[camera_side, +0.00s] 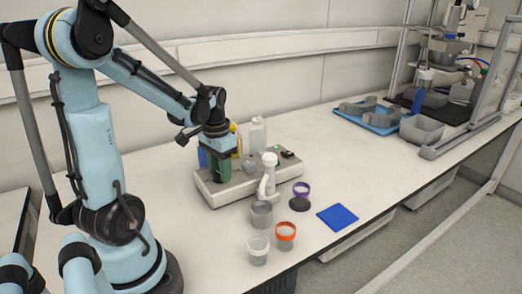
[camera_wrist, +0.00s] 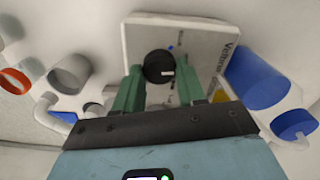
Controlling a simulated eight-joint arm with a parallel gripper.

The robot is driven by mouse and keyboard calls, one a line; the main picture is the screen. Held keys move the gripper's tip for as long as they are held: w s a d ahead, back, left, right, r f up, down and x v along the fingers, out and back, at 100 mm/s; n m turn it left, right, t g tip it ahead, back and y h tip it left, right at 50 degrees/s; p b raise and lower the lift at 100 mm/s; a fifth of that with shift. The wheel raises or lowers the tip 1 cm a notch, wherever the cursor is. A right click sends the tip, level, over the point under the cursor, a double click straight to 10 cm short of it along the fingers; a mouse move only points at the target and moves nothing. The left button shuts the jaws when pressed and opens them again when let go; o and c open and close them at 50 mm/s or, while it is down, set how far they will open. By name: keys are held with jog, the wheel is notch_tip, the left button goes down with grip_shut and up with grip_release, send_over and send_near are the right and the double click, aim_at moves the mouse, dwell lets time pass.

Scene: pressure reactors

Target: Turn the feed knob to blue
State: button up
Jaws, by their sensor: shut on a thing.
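The feed knob (camera_wrist: 158,66) is a round black knob on a pale panel (camera_wrist: 215,35) in the wrist view. It carries a short white mark on its right side. A small blue mark (camera_wrist: 170,48) shows on the panel at the knob's upper right, and a small yellow one lies below it. My gripper (camera_side: 218,178) points down over the left end of the beige unit (camera_side: 225,197) in the side view. Its green fingers stand on either side of the knob and are shut on it. In the side view the knob is hidden by the gripper.
A white pump-like piece (camera_side: 268,175) and several cups, one orange-rimmed (camera_side: 286,230), stand in front of the unit. Bottles (camera_side: 257,133) stand behind it. A blue mat (camera_side: 338,217) lies on the bench, and a blue tray (camera_side: 365,118) sits farther right. The bench's middle right is clear.

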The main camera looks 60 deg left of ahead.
jog(key=n, duration=0.5)
jog(key=shift+n, duration=0.3)
jog(key=n, duration=0.5)
jog(key=shift+s, duration=0.1)
dwell(0.3)
jog(key=o, duration=1.1)
jog(key=shift+r, duration=6.05)
